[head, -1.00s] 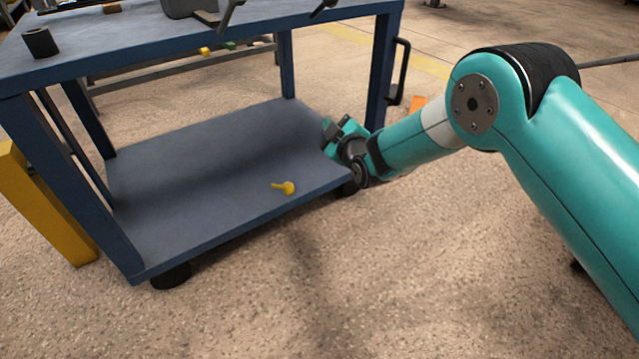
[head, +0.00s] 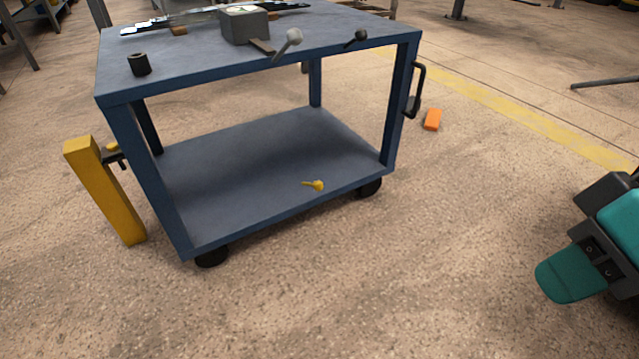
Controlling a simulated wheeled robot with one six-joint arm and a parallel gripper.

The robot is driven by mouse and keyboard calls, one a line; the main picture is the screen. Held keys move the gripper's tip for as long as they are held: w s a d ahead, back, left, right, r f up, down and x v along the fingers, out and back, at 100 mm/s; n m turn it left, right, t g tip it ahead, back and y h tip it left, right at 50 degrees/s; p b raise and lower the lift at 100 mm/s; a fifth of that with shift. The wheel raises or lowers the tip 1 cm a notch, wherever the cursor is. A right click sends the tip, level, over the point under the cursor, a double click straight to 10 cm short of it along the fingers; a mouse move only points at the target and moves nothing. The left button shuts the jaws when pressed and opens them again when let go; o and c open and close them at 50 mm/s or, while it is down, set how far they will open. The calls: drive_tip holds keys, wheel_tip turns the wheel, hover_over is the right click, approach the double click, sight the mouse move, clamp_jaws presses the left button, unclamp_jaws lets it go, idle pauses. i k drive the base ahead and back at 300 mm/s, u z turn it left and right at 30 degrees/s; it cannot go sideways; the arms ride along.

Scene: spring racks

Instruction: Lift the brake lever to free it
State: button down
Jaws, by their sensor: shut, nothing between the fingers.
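A small yellow lever (head: 315,185) with a rounded knob lies near the front edge of the cart's lower shelf (head: 245,165). It looks like the brake lever, and it rests low, almost flat along the shelf. My gripper (head: 566,278) is at the far right of the head view, over bare floor and well apart from the cart. Its teal fingers are shut with nothing between them. Most of my arm is outside the picture.
The blue cart (head: 410,90) stands on black wheels, with a black handle (head: 416,92) at its right. A yellow post (head: 105,190) stands at its left. A grey box (head: 245,27) and a black cup (head: 139,64) are on top. An orange block (head: 432,119) lies on the floor. The front floor is clear.

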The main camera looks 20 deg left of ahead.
sight(318, 186)
drive_tip(key=u, duration=0.75)
drive_tip(key=i, duration=1.4)
drive_tip(key=z, duration=0.35)
